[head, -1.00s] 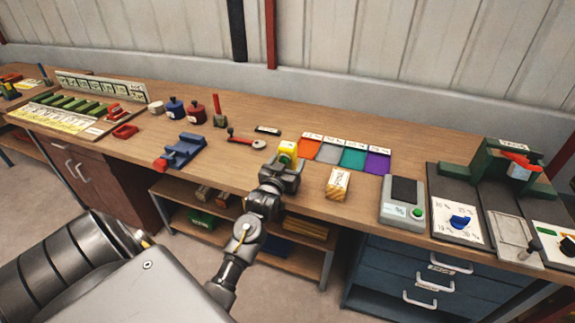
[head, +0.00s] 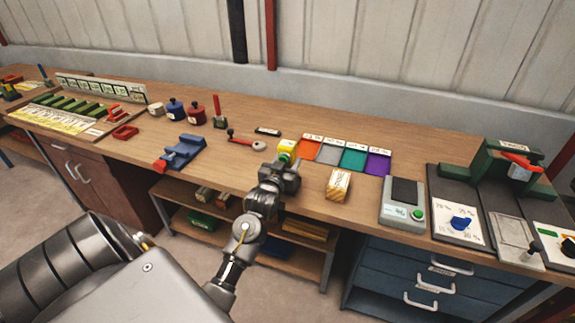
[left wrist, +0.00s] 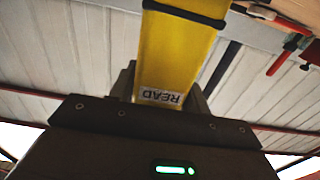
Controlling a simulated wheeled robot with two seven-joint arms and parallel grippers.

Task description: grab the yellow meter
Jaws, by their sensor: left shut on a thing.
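The yellow meter (head: 287,147) shows in the head view at the tip of my left gripper (head: 283,168), over the front part of the workbench. A green spot shows on its side. In the left wrist view the yellow meter (left wrist: 178,50) stands up from between the jaws, with a dark band around it and a label marked READ near the jaws. My left gripper (left wrist: 170,95) is shut on it. In the head view the gripper hides the meter's lower part, so I cannot tell whether it touches the bench. My right gripper is not in view.
Coloured mats, including a purple one (head: 377,162), lie right of the meter. A wooden block (head: 338,184) and a grey scale (head: 402,202) are further right. A blue vise-like tool (head: 182,150) lies left. Bare bench (head: 235,165) lies between it and the gripper.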

